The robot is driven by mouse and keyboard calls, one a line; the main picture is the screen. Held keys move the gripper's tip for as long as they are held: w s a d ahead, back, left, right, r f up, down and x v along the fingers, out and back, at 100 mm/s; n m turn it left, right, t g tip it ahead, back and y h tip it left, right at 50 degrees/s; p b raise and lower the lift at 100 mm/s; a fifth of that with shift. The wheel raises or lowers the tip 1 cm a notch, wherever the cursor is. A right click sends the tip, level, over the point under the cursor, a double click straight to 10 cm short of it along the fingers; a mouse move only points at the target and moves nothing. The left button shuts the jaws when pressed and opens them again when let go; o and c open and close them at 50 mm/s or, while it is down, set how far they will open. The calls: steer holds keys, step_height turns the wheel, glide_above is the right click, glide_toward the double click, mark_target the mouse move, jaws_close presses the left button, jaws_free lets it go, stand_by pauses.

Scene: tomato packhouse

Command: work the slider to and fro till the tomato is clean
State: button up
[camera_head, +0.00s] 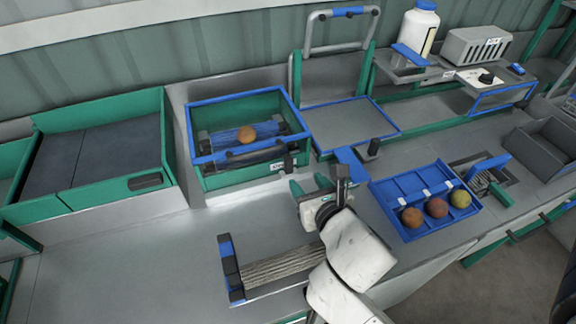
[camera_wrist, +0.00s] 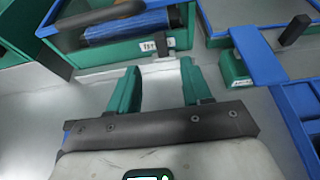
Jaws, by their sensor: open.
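An orange-brown tomato (camera_head: 246,134) rests on blue brush rollers (camera_head: 230,139) inside a green, blue-rimmed box (camera_head: 282,96). A small dark knob (camera_head: 288,163) sits at the box's front right, by a white label; it seems to be the slider's handle, and it also shows in the wrist view (camera_wrist: 160,43). My gripper (camera_head: 309,184) is in front of the box, a short way from the knob. In the wrist view its green fingers (camera_wrist: 158,80) stand wide apart with nothing between them.
A blue tray (camera_head: 392,191) with three tomatoes lies to the right. A blue-edged grey plate (camera_head: 347,124) and a dark upright knob (camera_head: 374,147) stand nearer the middle. A rack (camera_head: 270,264) of ribbed rods lies beside my arm. The counter (camera_head: 130,262) is clear at left.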

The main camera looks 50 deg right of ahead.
mark_target(290, 164)
steer(key=x, duration=1.1)
steer(key=shift+w+d+f, duration=0.1)
steer(key=shift+d+f, duration=0.05)
steer(key=shift+f, duration=0.15)
jaws_close()
stand_by(0.4)
